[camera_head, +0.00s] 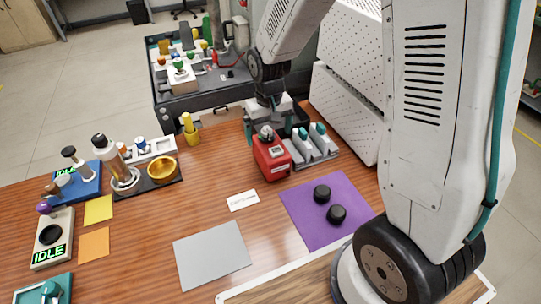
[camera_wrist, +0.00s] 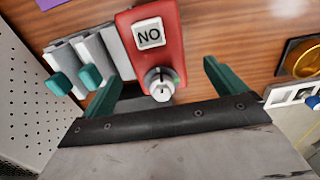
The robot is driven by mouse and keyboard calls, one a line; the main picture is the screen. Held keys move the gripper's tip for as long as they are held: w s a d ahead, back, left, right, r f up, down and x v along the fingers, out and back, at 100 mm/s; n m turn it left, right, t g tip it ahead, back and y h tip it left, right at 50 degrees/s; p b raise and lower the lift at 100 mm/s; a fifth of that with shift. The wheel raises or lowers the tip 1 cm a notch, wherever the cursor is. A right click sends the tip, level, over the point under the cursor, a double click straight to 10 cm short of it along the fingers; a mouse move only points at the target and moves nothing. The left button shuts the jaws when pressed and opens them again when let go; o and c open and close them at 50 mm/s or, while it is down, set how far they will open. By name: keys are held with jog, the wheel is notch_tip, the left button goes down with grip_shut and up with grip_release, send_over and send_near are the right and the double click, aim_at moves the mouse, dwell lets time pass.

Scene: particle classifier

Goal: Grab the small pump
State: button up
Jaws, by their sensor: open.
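A red box-shaped device (camera_head: 272,158) stands on the wooden table right below my gripper (camera_head: 268,130). No pump label is readable, but it is the thing under my gripper and may be the small pump. In the wrist view the red device (camera_wrist: 152,52) shows a white "NO" tag and a silver knob (camera_wrist: 160,84) at its near end. The teal fingers of my gripper (camera_wrist: 162,78) are spread wide, one on each side of the knob end. Nothing is held; I cannot tell how far the fingertips are above the table.
A grey rack of teal-tipped pieces (camera_head: 312,146) stands close to the right of the red device, near a perforated white panel (camera_head: 345,105). A purple mat (camera_head: 306,218) with two black knobs lies in front. A yellow bottle (camera_head: 190,130) stands left. A grey sheet (camera_head: 212,256) lies front left.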

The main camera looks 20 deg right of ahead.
aim_at(271, 145)
jog(key=f, duration=0.5)
jog(key=shift+s+d+f, duration=0.15)
jog(key=shift+s+f, duration=0.15)
jog(key=shift+f, duration=0.1)
jog(key=c, duration=1.5)
